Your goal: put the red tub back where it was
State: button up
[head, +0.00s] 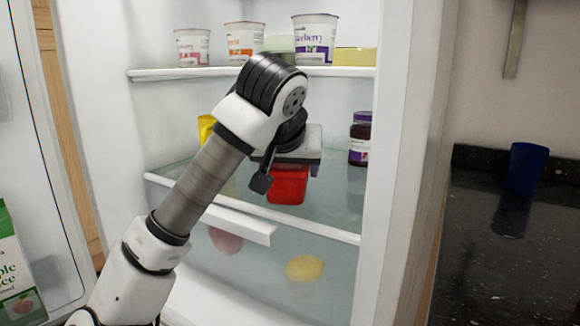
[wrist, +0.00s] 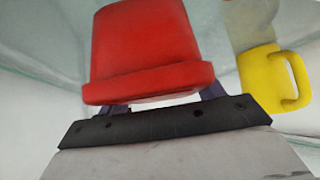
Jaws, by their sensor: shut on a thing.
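The red tub (head: 287,186) is held by my gripper (head: 290,172) inside the open fridge, over the glass shelf. In the wrist view the red tub (wrist: 150,45) fills the upper middle, just beyond the dark gripper bar (wrist: 155,125). The fingers are mostly hidden, with small parts showing at the tub's sides. In the head view my arm hides part of the shelf. I cannot tell whether the tub touches the shelf.
A yellow mug (wrist: 272,80) stands beside the tub, partly hidden in the head view (head: 206,128). A dark jar (head: 360,138) stands to the right. Several yogurt cups, including a blueberry one (head: 314,38), line the upper shelf. The glass shelf (head: 325,205) has a white front edge.

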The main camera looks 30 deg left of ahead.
aim_at(285, 167)
jog(key=shift+f, duration=0.15)
jog(key=o, duration=1.3)
jog(key=shift+c, duration=0.2)
jog(key=shift+r, duration=0.25)
jog(key=p+v, duration=0.1)
jog(key=v, duration=0.6)
jog(key=shift+s, duration=0.15)
